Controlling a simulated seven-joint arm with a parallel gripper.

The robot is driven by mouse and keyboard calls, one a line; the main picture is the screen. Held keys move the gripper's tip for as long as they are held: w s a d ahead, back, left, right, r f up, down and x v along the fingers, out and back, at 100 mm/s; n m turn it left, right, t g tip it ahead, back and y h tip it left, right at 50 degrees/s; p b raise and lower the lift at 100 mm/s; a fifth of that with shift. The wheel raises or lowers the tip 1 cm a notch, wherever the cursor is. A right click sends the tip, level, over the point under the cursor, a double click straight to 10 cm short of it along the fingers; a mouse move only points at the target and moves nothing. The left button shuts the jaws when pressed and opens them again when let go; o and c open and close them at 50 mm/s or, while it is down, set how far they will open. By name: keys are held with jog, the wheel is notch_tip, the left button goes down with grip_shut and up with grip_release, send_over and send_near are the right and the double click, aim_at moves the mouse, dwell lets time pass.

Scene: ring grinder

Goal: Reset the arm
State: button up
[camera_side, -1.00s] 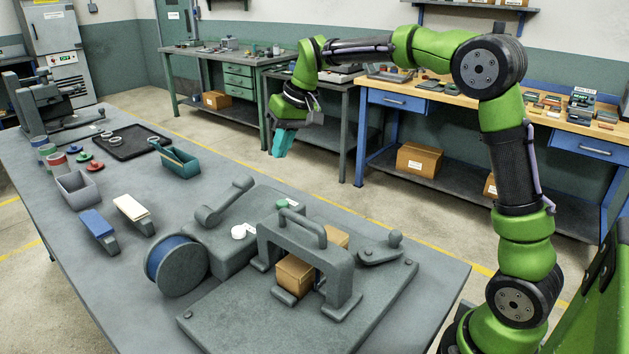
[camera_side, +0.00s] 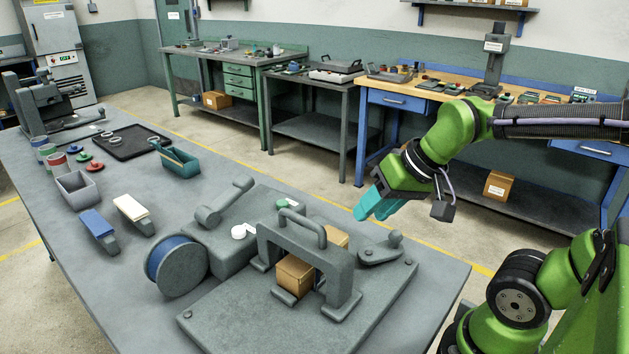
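My gripper (camera_side: 369,212), with teal fingers on a dark body, hangs in the air at the right of the middle. It is tilted down and to the left, above and behind the grinder's right side as seen here. The fingers show close together from this angle, and any gap between them cannot be made out. I see nothing held in them. The grey grinder fixture (camera_side: 205,335) stands on the near bench, with a handled bridge (camera_side: 300,245) over a brown block (camera_side: 294,276).
The grey bench (camera_side: 85,262) also holds a blue-cored spool (camera_side: 176,265), a teal bin (camera_side: 180,164), a grey bin (camera_side: 76,190), blue (camera_side: 98,225) and white (camera_side: 131,209) brushes, and a black tray (camera_side: 122,143). A wood-topped bench (camera_side: 420,88) stands behind my arm.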

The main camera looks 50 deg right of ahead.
jog(key=o, duration=1.1)
jog(key=w+d+f+m+g, duration=0.1)
jog(key=w+d+f+m, duration=0.1)
jog(key=w+d, duration=0.1)
jog(key=w+d+f+m+g+y, duration=0.1)
jog(key=w+d+m, duration=0.2)
jog(key=d, duration=0.2)
jog(key=w+d+f+m+g, duration=0.1)
jog(key=w+d+f+m, duration=0.1)
jog(key=w+d+m, duration=0.1)
jog(key=shift+d+f+y, duration=0.3)
jog(key=shift+d+y, duration=0.1)
jog(key=shift+d, duration=0.35)
jog(key=w+d+f+m+t+y, duration=0.35)
jog(key=d+m, duration=0.25)
jog(key=d, duration=0.3)
jog(key=w+d+f+m+t+y, duration=0.25)
jog(key=d+f+m, duration=0.3)
jog(key=d, duration=0.45)
jog(key=shift+m+y, duration=0.5)
jog(key=shift+m, duration=0.25)
jog(key=w+a, duration=0.2)
jog(key=w, duration=0.1)
jog(key=w+a, duration=0.2)
jog(key=w, duration=0.1)
jog(key=w+a, duration=0.2)
jog(key=a, duration=0.1)
jog(key=shift+w+a+r, duration=0.1)
jog(key=shift+w+r, duration=0.1)
jog(key=shift+w, duration=0.2)
